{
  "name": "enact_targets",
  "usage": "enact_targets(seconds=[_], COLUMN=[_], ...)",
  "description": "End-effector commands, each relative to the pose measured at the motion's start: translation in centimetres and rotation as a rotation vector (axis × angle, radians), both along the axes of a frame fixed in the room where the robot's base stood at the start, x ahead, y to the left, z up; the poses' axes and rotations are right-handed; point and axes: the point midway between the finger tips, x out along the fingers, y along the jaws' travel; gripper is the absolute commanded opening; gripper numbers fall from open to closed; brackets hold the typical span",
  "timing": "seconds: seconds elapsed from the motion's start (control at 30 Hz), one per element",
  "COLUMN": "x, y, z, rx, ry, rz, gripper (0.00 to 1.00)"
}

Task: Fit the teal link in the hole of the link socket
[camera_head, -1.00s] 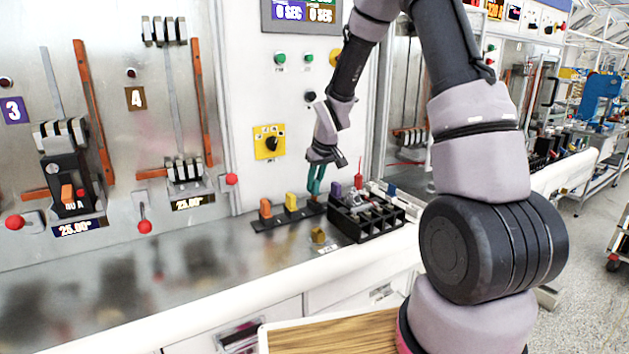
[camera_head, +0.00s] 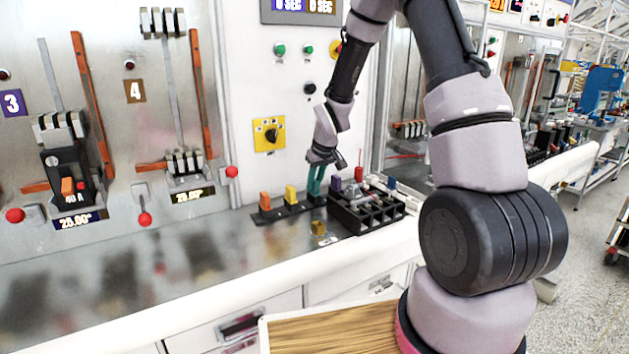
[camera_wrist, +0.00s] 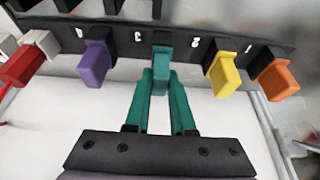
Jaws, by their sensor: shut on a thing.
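The teal link (camera_wrist: 160,62) stands upright in the dark rack (camera_wrist: 125,38), between the purple and yellow links, in the wrist view. My gripper (camera_wrist: 160,95) has teal fingers, one on each side of the teal link, and is shut on it. In the head view my gripper (camera_head: 316,183) reaches down to the rack from above, and its fingers hide most of the link. A small brass-coloured block (camera_head: 318,228) on the bench in front of the rack appears to be the link socket. Its hole cannot be made out.
The rack also holds an orange link (camera_head: 265,201), a yellow link (camera_head: 291,194) and a purple link (camera_head: 336,184). A black compartment tray (camera_head: 365,212) stands right of the socket. The bench left of the socket is clear.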

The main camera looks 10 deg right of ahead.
Motion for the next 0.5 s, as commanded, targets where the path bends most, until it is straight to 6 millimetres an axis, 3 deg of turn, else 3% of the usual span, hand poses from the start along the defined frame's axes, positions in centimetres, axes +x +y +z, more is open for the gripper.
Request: enact_targets(seconds=[0.13,0.17,0.23,0.5], x=[-0.01,-0.01,0.0,-0.02], y=[0.0,0.0,0.0,0.01], z=[-0.34,-0.32,-0.3,-0.31], rx=[0.0,0.0,0.0,0.0], ry=[0.0,0.0,0.0,0.0], rz=[0.0,0.0,0.0,0.0], gripper=[0.0,0.3,0.56,0.57])
